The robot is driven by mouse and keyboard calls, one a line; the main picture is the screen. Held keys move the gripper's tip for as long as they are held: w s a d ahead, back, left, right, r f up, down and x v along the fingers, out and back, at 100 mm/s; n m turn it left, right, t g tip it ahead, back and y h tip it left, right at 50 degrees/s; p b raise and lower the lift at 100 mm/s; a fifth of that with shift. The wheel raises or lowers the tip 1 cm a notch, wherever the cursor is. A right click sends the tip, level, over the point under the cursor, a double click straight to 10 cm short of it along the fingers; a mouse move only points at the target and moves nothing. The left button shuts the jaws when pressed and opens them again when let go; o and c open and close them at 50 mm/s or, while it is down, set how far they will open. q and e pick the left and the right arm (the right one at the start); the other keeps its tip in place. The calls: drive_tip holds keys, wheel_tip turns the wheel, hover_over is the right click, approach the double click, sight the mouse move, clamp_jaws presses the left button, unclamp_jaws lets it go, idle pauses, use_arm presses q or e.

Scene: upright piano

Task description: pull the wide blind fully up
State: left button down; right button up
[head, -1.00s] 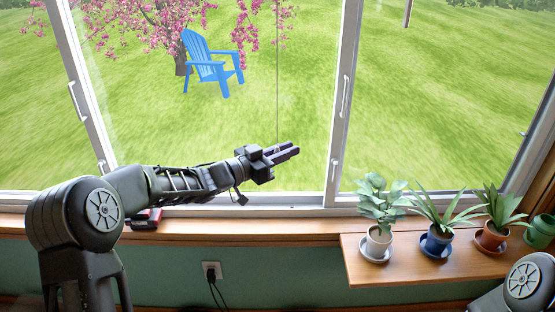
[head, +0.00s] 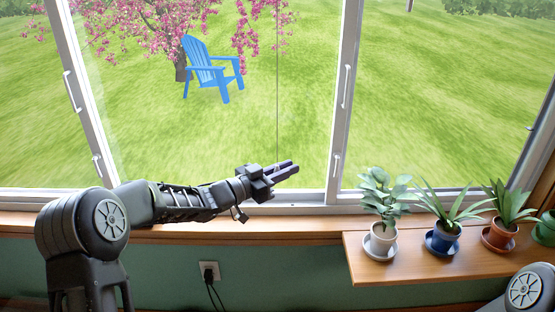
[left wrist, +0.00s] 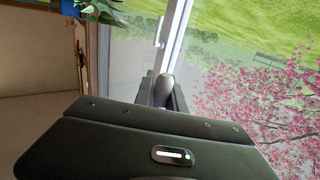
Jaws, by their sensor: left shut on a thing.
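My left gripper (head: 288,170) is in front of the middle window pane, just above the sill. It is shut on the lower end of a thin dark pull cord (head: 277,90), which runs straight up out of the top of the head view. In the left wrist view a rounded grey cord knob (left wrist: 164,88) shows between the fingers. The wide blind itself is not in either view. My right gripper is out of view; only a joint of my right arm shows at the lower right.
A wooden shelf (head: 398,269) at the right holds several potted plants, among them a white pot (head: 381,240) and a blue pot (head: 441,240). A wall outlet (head: 209,270) with a black plug is below the sill. Open space lies in front of the pane.

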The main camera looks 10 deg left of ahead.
use_arm(q)
drive_tip(key=shift+f, duration=0.5)
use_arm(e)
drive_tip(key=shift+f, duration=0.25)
